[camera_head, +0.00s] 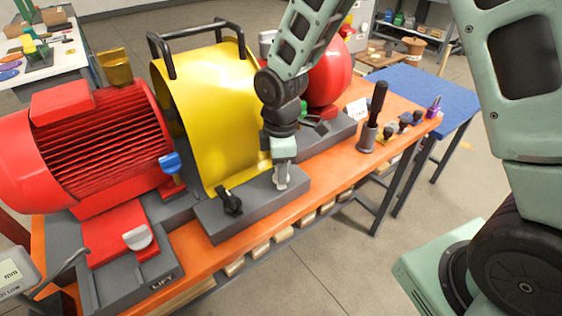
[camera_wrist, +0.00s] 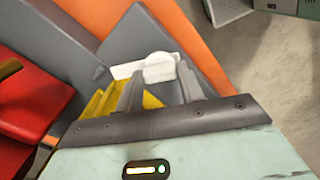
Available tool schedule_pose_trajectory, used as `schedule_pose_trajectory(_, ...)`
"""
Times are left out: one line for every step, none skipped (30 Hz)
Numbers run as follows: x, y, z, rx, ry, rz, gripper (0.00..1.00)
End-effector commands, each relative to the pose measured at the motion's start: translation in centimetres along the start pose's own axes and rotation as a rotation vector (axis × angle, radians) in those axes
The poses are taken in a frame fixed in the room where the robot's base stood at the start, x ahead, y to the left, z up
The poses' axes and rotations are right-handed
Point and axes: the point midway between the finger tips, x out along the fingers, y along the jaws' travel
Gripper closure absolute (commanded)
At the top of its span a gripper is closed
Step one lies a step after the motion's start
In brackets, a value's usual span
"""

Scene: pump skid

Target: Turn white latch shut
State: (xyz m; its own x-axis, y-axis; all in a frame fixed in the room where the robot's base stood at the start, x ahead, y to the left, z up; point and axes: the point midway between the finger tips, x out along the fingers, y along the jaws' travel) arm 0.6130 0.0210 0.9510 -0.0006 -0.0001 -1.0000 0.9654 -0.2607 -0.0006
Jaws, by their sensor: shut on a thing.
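The white latch (camera_wrist: 158,67) is on the grey base plate (camera_head: 240,210) in front of the yellow guard. In the wrist view it shows as a round white knob with a flat bar reaching left. My gripper (camera_wrist: 158,88) is shut on the white latch, with a grey finger on each side of it. In the head view my gripper (camera_head: 281,178) reaches down to the plate from above, and its fingers mostly cover the latch there.
A yellow guard (camera_head: 205,110) arches close to the left of my gripper. A black latch (camera_head: 231,201) sits on the same plate. A red motor (camera_head: 85,140) stands further left. A black-handled tool (camera_head: 375,108) stands upright to the right on the orange bench (camera_head: 335,180).

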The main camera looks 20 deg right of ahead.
Motion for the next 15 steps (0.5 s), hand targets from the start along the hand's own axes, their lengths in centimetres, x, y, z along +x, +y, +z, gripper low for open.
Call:
schedule_pose_trajectory(-0.34, 0.09, -0.04, -0.042, 0.003, 0.001, 1.0)
schedule_pose_trajectory(-0.33, 0.1, -0.02, -0.07, 0.003, 0.001, 1.0)
schedule_pose_trajectory(-0.34, 0.09, -0.04, -0.107, 0.003, 0.001, 1.0)
schedule_pose_trajectory(-0.35, 0.08, -0.06, -0.135, 0.003, 0.001, 1.0)
schedule_pose_trajectory(-0.36, 0.09, -0.05, -0.161, 0.003, 0.001, 1.0)
schedule_pose_trajectory(-0.37, 0.1, -0.03, -0.196, 0.002, 0.002, 1.0)
schedule_pose_trajectory(-0.36, 0.07, -0.05, -0.221, 0.002, 0.001, 1.0)
schedule_pose_trajectory(-0.35, 0.06, -0.07, -0.246, 0.002, 0.001, 1.0)
schedule_pose_trajectory(-0.34, 0.07, -0.06, -0.277, 0.002, 0.001, 1.0)
schedule_pose_trajectory(-0.34, 0.09, -0.05, -0.299, 0.002, 0.002, 1.0)
schedule_pose_trajectory(-0.34, 0.1, -0.05, -0.322, 0.002, 0.002, 1.0)
schedule_pose_trajectory(-0.34, 0.09, -0.09, -0.349, 0.003, 0.002, 1.0)
schedule_pose_trajectory(-0.33, 0.08, -0.1, -0.37, 0.003, 0.003, 1.0)
schedule_pose_trajectory(-0.31, 0.08, -0.1, -0.388, 0.003, 0.003, 1.0)
schedule_pose_trajectory(-0.28, 0.08, -0.09, -0.409, 0.003, 0.002, 1.0)
